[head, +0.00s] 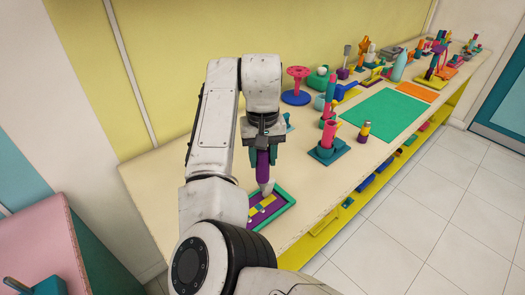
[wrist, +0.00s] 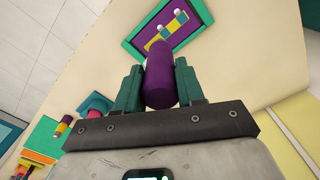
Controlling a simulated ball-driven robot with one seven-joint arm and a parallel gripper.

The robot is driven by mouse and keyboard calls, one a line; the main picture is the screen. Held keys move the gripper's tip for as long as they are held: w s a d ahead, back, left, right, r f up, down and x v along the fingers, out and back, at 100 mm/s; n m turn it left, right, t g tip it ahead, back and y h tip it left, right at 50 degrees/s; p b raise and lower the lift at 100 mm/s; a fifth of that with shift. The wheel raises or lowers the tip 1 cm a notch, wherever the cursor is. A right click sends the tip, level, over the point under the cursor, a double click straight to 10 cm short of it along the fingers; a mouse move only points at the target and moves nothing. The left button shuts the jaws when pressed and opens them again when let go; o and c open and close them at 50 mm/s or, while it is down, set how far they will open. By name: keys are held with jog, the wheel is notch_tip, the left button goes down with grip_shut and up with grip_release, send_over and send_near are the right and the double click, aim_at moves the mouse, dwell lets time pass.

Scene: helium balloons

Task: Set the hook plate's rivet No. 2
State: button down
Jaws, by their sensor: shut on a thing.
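My gripper (head: 263,143) is shut on a purple tool (head: 263,165) with a pale grey lower end, held upright over the work tray. In the wrist view, my gripper's teal fingers (wrist: 158,86) clasp the purple tool (wrist: 160,68) from both sides. The tray has a green rim (head: 286,203) and a purple floor; the rim also shows in the wrist view (wrist: 137,40). The yellow hook plate (wrist: 168,35) lies inside it with pale round rivet heads (wrist: 178,13) on it. I cannot read rivet numbers, or tell whether the tool's tip touches the plate.
Right of the tray on the bench stand a pink cylinder on a teal base (head: 328,140) and a small yellow and purple bottle (head: 364,131). A green mat (head: 385,117) lies beyond. A blue and pink spool (head: 297,93) stands behind. Bare bench surrounds the tray's left side.

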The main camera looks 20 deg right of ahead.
aim_at(263, 175)
jog(key=shift+f+b, duration=0.7)
jog(key=shift+f, duration=3.15)
jog(key=shift+p, duration=1.3)
jog(key=shift+s+f+b, duration=0.1)
jog(key=shift+f+b, duration=0.3)
jog(key=shift+f, duration=1)
jog(key=shift+r, duration=0.1)
dwell(0.4)
notch_tip(263, 175, up, 2)
jog(key=p, duration=0.2)
jog(key=shift+r+p, duration=0.15)
jog(key=shift+p, duration=0.15)
jog(key=shift+r, duration=0.7)
